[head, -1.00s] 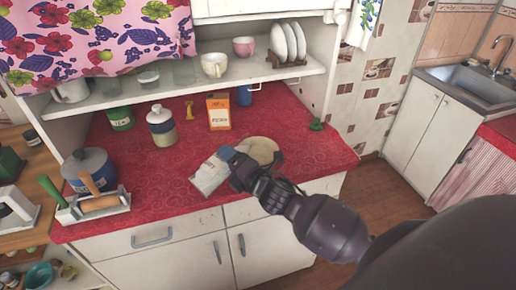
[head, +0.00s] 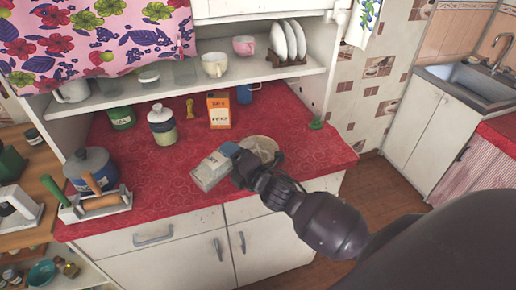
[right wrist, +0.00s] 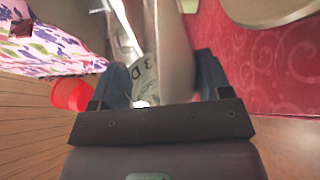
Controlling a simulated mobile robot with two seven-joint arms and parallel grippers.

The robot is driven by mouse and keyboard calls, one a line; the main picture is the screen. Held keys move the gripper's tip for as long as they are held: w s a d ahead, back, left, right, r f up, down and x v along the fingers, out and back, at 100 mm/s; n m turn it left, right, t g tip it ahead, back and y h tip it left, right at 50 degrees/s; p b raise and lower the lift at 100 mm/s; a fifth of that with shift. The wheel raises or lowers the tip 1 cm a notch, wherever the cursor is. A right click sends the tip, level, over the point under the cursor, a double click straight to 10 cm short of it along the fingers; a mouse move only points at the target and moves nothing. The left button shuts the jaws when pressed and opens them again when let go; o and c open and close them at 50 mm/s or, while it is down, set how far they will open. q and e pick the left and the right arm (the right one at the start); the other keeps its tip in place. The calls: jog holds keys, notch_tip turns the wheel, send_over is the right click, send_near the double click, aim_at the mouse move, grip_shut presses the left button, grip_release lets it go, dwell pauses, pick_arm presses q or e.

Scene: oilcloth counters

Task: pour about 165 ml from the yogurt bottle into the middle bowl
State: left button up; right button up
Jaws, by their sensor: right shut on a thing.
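My right gripper (head: 236,163) is shut on the yogurt bottle (head: 208,173), a pale bottle held tilted above the front of the red counter. In the right wrist view the bottle (right wrist: 145,75) shows between the blue fingers (right wrist: 160,80), with dark lettering on it. Its mouth cannot be made out. A pale round bowl (head: 262,144) is just right of the bottle, partly hidden by my gripper. Its rim (right wrist: 265,12) seems to show at the top of the right wrist view. I see no other bowl near it. No stream is clear. My left gripper is not in view.
Behind stand an orange carton (head: 219,110), a lidded jar (head: 162,125), a green tin (head: 121,117) and a blue cup (head: 245,93). A pot (head: 90,168) and a utensil box (head: 95,207) are at left. The counter's middle left is clear.

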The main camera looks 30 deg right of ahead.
jog(key=shift+a+r, duration=0.1)
dwell(0.4)
jog(key=shift+m, duration=0.5)
dwell(0.6)
jog(key=shift+s+a, duration=0.1)
dwell(0.4)
jog(key=shift+r+m+p, duration=0.2)
jog(key=shift+m+p, duration=0.1)
jog(key=shift+p, duration=0.3)
dwell(1.0)
